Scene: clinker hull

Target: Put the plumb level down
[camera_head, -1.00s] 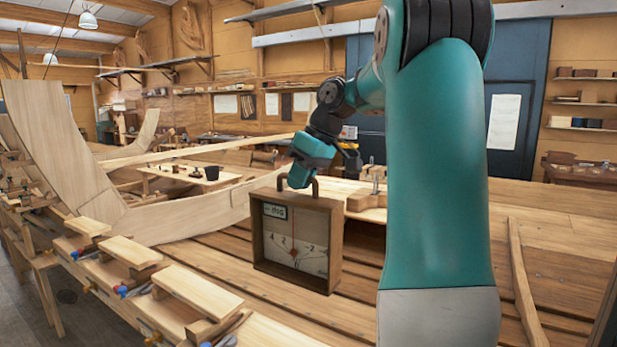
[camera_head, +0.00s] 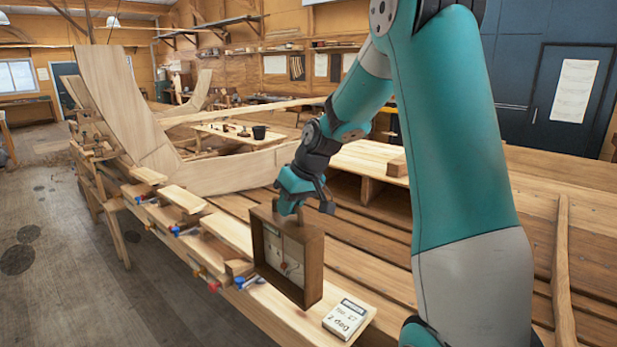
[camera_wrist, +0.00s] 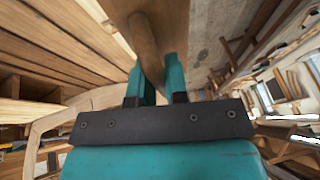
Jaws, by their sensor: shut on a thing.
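The plumb level (camera_head: 287,257) is a dark wooden box with a pale dial face and a handle on top. It hangs upright from my gripper (camera_head: 290,206), which is shut on the handle, over the near planks of the hull. In the wrist view my gripper's teal fingers (camera_wrist: 160,88) close on the handle, and the level's wooden top (camera_wrist: 160,25) shows beyond them. I cannot tell whether the level's bottom touches the plank below it.
A white card reading "2 deg" (camera_head: 345,318) lies on the plank end right of the level. Clamps with red and blue handles (camera_head: 243,282) sit along the hull's near edge. A pale upright timber (camera_head: 120,105) rises at left. Open floor (camera_head: 60,270) lies at left.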

